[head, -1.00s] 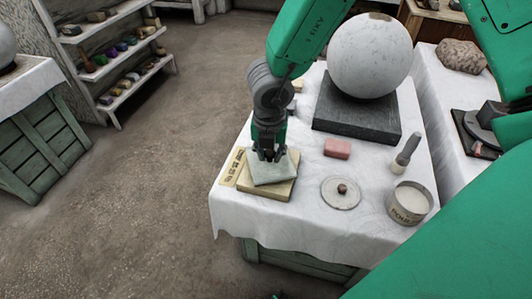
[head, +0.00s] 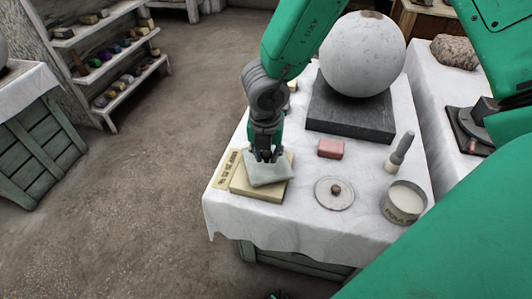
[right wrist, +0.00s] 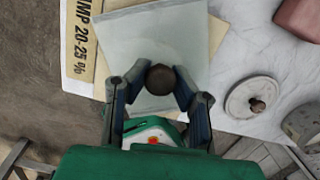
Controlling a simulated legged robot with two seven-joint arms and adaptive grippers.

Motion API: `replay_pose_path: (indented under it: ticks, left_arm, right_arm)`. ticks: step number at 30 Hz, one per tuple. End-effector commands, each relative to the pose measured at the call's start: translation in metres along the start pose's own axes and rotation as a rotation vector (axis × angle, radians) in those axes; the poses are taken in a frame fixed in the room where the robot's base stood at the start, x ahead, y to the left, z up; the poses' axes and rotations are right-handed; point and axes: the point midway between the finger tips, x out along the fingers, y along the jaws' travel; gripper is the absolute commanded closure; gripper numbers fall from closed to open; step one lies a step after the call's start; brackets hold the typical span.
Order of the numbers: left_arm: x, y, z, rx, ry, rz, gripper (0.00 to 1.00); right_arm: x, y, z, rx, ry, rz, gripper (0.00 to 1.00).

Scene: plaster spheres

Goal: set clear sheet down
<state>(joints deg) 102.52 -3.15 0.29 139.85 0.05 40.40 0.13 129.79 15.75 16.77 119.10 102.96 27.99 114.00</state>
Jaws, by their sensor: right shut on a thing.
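The clear sheet (head: 270,176) is a pale, glassy square above a tan block (head: 240,189) on the near left of the white-clothed table (head: 300,228). In the right wrist view the sheet (right wrist: 128,45) has a dark round knob (right wrist: 160,79) at its middle. My right gripper (head: 266,156) points down at the sheet; its fingers (right wrist: 159,88) are shut around the knob. The sheet looks slightly tilted in the head view and covers much of the block. I cannot tell whether they touch. My left gripper is not in view.
A card marked "20-25 %" (right wrist: 80,42) lies at the block's left. A pink block (head: 331,148), a round lid with a knob (head: 334,194), a tin (head: 404,203) and a grey-handled tool (head: 401,152) stand to the right. Behind, a large sphere (head: 362,55) rests on a dark slab (head: 350,118).

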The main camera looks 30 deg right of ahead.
Motion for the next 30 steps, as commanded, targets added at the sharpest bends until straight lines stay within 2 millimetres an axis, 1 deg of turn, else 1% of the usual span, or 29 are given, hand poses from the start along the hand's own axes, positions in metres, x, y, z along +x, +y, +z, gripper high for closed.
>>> replay_pose_path:
  ticks: [14, 30]
  left_arm:
    - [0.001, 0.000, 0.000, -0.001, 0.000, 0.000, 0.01]
    - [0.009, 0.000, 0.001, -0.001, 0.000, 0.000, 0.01]
  right_arm:
    - [0.001, 0.000, 0.000, 0.000, 0.000, 0.000, 1.00]
    - [0.011, 0.001, -0.002, -0.001, -0.001, -0.001, 1.00]
